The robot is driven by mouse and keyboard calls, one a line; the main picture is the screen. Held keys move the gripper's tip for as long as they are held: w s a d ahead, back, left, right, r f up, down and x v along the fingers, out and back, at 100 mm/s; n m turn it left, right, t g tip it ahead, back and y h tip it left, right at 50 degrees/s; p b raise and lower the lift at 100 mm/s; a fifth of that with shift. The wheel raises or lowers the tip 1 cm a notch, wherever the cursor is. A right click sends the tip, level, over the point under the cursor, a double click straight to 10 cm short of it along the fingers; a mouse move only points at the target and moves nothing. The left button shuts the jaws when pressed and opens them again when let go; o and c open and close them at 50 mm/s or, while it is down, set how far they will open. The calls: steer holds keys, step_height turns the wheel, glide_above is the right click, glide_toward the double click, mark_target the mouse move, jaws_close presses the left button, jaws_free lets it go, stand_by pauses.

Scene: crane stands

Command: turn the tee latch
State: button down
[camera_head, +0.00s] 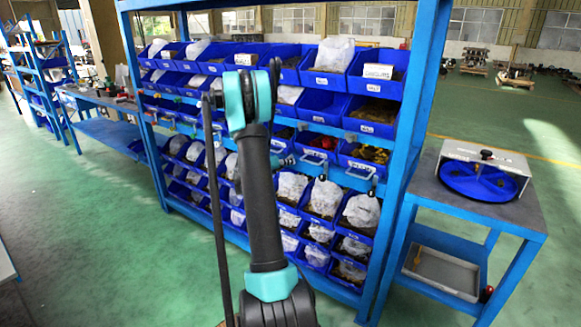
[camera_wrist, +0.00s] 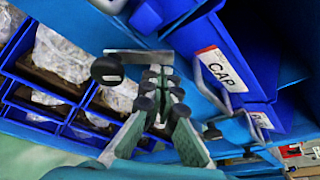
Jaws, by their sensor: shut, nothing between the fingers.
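Two small metal latch-like fittings with black knobs, one (camera_head: 322,171) left and one (camera_head: 373,185) right, sit on the blue rail across the bin shelf; I cannot tell which is the tee latch. In the wrist view a round black knob (camera_wrist: 107,70) beside a grey metal plate (camera_wrist: 140,56) shows just left of my fingertips. Another black knob (camera_wrist: 212,132) with a bent metal bar shows to the right. My gripper (camera_wrist: 160,84) is shut and empty, close in front of the rail; whether it touches the plate is unclear. In the head view my arm mostly hides it.
Blue bins (camera_head: 373,115) fill the shelf above and below the rail. A bin with a "CAP" label (camera_wrist: 221,68) is close at the gripper's right. The shelf's blue upright (camera_head: 410,110) stands right. A side table (camera_head: 440,198) holds a white-topped box (camera_head: 508,160). Floor at left is clear.

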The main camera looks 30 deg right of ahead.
mark_target(289, 156)
steer(key=shift+w+a+r+n, duration=0.2)
steer(key=shift+w+a+r, duration=0.05)
steer(key=shift+w+r, duration=0.3)
steer(key=shift+w+a+r+n, duration=0.2)
steer(key=shift+w+r, duration=0.25)
steer(key=shift+w, duration=0.2)
stand_by(0.4)
